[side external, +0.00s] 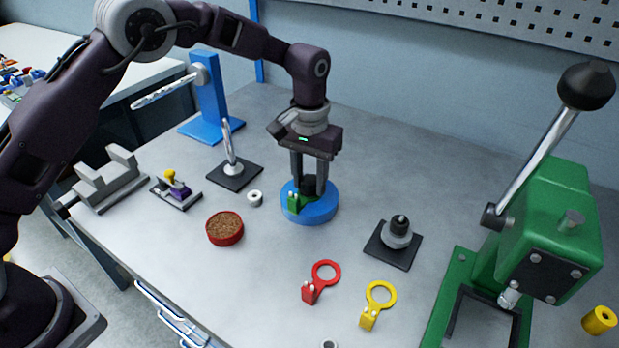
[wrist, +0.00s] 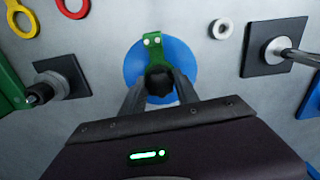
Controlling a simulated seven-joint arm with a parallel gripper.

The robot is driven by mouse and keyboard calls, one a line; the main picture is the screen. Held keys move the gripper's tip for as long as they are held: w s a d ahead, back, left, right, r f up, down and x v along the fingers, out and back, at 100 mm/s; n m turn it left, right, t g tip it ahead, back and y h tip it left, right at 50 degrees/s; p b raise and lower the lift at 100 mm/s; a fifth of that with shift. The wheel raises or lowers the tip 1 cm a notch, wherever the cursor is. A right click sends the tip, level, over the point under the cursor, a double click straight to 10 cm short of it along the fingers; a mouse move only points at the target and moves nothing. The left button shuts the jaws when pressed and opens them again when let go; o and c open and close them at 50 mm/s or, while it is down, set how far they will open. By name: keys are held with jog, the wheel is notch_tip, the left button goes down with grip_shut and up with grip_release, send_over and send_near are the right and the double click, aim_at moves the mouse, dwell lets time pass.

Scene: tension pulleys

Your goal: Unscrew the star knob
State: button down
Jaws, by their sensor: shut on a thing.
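The black star knob (wrist: 158,78) sits over the middle of a round blue base (side external: 322,211), which also shows in the wrist view (wrist: 133,68). A green tab-like part (side external: 293,204) with two light pins lies on the base beside the knob; it also shows in the wrist view (wrist: 150,44). My gripper (side external: 308,189) points straight down over the base. Its two fingers (wrist: 159,90) are shut on the knob, one on each side. In the side view the fingers hide much of the knob, and its lower end cannot be seen.
A red ring tag (side external: 325,272) and a yellow ring tag (side external: 380,293) lie in front. A black-based fixture (side external: 396,238) and a tall green press (side external: 550,225) stand to the right. A red dish (side external: 225,229), small white ring (side external: 255,198) and lever post (side external: 231,160) stand left.

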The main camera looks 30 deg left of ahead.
aim_at(309, 178)
jog(key=shift+n, duration=1.1)
jog(key=shift+r, duration=1.05)
jog(key=shift+r, duration=2.5)
jog(key=shift+a, duration=0.1)
